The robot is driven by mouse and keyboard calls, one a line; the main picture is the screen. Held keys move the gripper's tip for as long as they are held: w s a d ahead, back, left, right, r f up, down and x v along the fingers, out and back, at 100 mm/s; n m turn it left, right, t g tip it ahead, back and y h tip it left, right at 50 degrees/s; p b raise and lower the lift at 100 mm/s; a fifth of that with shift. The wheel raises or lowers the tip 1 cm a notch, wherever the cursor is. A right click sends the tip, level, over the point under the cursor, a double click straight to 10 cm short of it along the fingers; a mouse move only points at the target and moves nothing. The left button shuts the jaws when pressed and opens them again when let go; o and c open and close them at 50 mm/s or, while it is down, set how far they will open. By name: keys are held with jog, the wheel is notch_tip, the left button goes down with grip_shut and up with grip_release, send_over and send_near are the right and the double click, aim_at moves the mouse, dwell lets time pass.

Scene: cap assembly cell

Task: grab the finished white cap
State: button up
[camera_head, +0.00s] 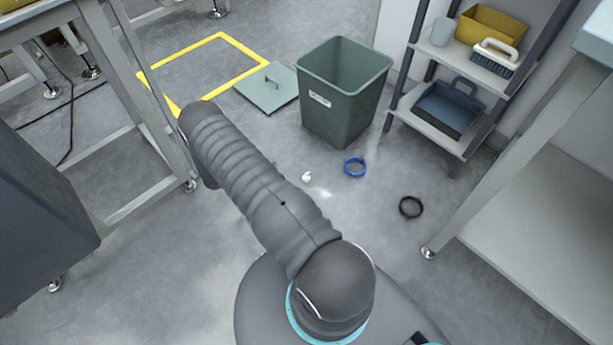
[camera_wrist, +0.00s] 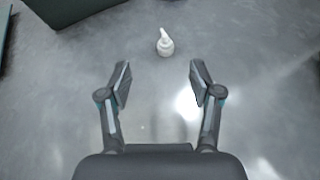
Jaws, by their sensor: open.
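A small white cap (camera_head: 307,177) lies on the grey floor in the head view, in front of the green bin and just right of my arm. In the wrist view the white cap (camera_wrist: 165,43) shows near the top, with a narrow spout-like part pointing up. My gripper (camera_wrist: 158,84) is open and empty, its two fingers spread apart. The cap is beyond the fingertips, roughly in line with the gap between them, and apart from them. My gripper is hidden behind my arm in the head view.
A green bin (camera_head: 341,105) stands behind the cap, its lid (camera_head: 268,88) on the floor to its left. A blue ring (camera_head: 355,167) and a black ring (camera_head: 411,207) lie right of the cap. A shelf (camera_head: 428,118) and table legs flank the sides.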

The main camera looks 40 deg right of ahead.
aim_at(305, 176)
jog(key=shift+s+d+f+n, duration=0.1)
jog(key=shift+s+f+n, duration=0.15)
jog(key=shift+f, duration=0.4)
jog(key=shift+s+d+f+n, duration=0.15)
jog(key=shift+s+f, duration=0.2)
jog(key=shift+f, duration=0.25)
jog(key=shift+s+d+f+h, duration=0.1)
jog(key=shift+d+f+h, duration=0.05)
jog(key=shift+f+h, duration=0.15)
jog(key=x, duration=0.7)
jog(key=shift+s+d+f+p, duration=0.1)
jog(key=shift+d+f+p, duration=0.1)
jog(key=shift+p, duration=0.1)
jog(key=shift+f+x, duration=0.2)
jog(key=shift+x, duration=1.25)
jog(key=shift+f+x, duration=0.25)
jog(key=shift+x, duration=1.25)
jog(key=shift+a, duration=0.15)
jog(key=c, duration=0.8)
